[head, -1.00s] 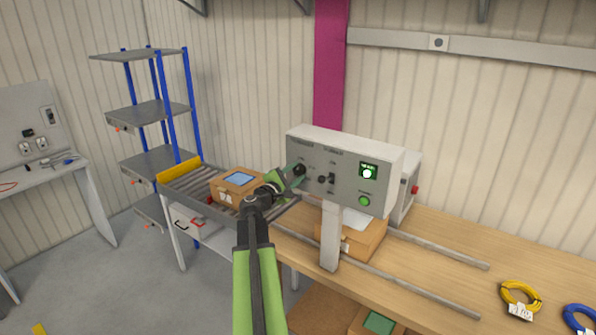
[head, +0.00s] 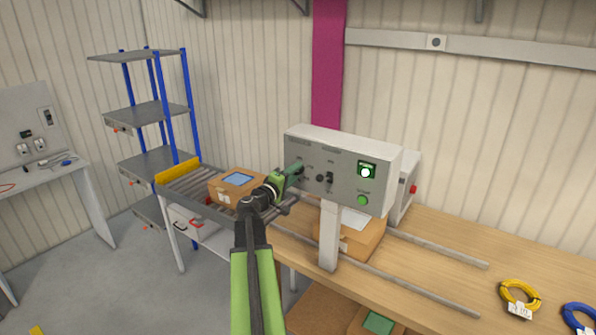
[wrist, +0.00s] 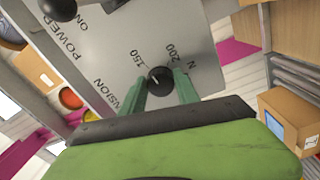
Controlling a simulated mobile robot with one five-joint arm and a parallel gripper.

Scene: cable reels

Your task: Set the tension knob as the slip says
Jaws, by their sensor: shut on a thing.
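The grey control panel (head: 330,150) stands on a post above the bench. In the wrist view, the black tension knob (wrist: 160,80) sits on the panel face (wrist: 125,45), between the printed numbers 150 and 200, with an N beyond 200. I cannot make out where its pointer stands. My gripper (head: 296,172) is at the panel's left end and hides the knob in the head view. In the wrist view, its green fingers (wrist: 161,84) are closed on the knob's two sides. I cannot identify the slip or read any writing on it.
A cardboard box (head: 235,188) stands on the roller conveyor (head: 190,178). A yellow cable coil (head: 518,296) lies on the bench.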

